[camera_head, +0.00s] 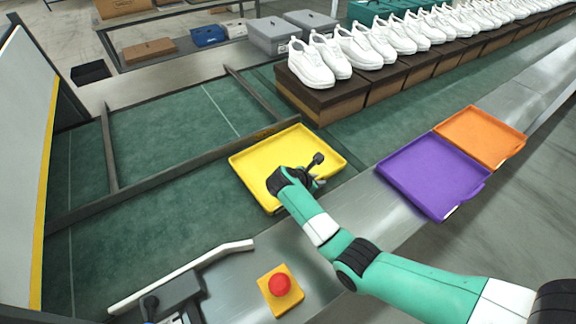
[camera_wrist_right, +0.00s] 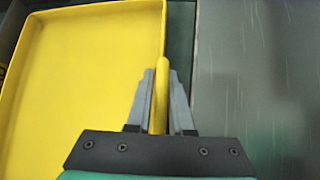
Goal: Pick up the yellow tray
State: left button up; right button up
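The yellow tray (camera_head: 285,150) is empty and lies on the green belt beside the metal edge in the head view. It fills the left side of the right wrist view (camera_wrist_right: 85,75). My right gripper (camera_head: 317,181) is at the tray's near right rim. In the right wrist view its two grey fingers (camera_wrist_right: 161,78) stand on either side of the yellow rim, close against it, and look shut on it. The arm and wrist hide part of the tray's near side. My left gripper is not in view.
A purple tray (camera_head: 432,175) and an orange tray (camera_head: 480,137) lie to the right. White shoes (camera_head: 362,47) stand on brown boxes (camera_head: 318,95) behind. A red button (camera_head: 279,285) and a white guide bar (camera_head: 180,276) are in front. The belt left of the yellow tray is clear.

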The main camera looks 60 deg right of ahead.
grip_shut()
dwell(0.9)
jog(key=shift+r, duration=0.1)
